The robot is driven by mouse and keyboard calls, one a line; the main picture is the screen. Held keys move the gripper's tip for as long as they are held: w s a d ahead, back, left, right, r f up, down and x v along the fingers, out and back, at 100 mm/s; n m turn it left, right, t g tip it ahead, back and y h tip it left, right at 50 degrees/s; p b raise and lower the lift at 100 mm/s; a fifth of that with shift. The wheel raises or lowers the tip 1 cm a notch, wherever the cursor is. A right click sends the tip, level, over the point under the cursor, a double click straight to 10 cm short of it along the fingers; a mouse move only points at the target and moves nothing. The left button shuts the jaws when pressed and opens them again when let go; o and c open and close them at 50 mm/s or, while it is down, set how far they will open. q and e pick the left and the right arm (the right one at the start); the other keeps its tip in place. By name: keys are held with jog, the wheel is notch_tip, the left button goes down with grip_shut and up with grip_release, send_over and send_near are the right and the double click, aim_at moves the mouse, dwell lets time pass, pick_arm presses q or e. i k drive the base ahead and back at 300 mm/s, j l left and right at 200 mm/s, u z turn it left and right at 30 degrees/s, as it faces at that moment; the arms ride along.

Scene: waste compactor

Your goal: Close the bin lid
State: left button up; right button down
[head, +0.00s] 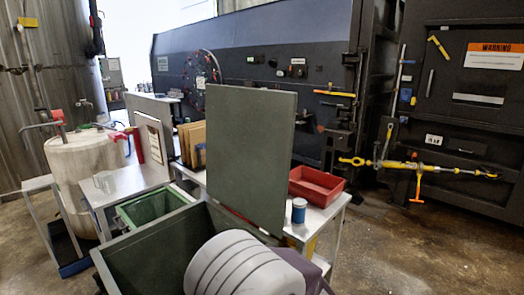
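The bin (130,262) is a dark green, open-topped box at the bottom of the head view, and its near part runs out of frame. Its lid appears to be the flat grey-green panel (250,150), which stands upright, slightly tilted, at the bin's far right edge. The lid is open. A grey, ribbed, rounded object (240,268) covers the bin's right part; I cannot tell whether it lies in the bin or in front of it. A dark purple piece (318,283) shows beside it.
A metal table behind the lid carries a red tray (317,184) and a blue jar (299,211). A smaller green bin (150,206) and a pale drum (84,165) stand left. The dark compactor (290,75) fills the back. Floor at right is clear.

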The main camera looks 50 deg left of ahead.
aim_at(250, 132)
jog(key=i+u, duration=0.2)
jog(key=i, duration=0.25)
jog(key=i+l+u, duration=0.2)
jog(key=i, duration=0.25)
jog(key=i+u, duration=0.2)
jog(key=i, duration=0.25)
jog(key=i+u, duration=0.2)
jog(key=u, duration=0.25)
jog(key=i+l+u, duration=0.15)
jog(key=u, duration=0.3)
jog(key=i+l+u, duration=0.15)
jog(key=u, duration=0.3)
jog(key=i+l+u, duration=0.1)
jog(key=u, duration=0.35)
jog(key=l+u, duration=0.45)
jog(key=i+l+u, duration=0.15)
jog(key=u, duration=0.25)
jog(key=l+u, duration=0.35)
jog(key=i+j, duration=0.05)
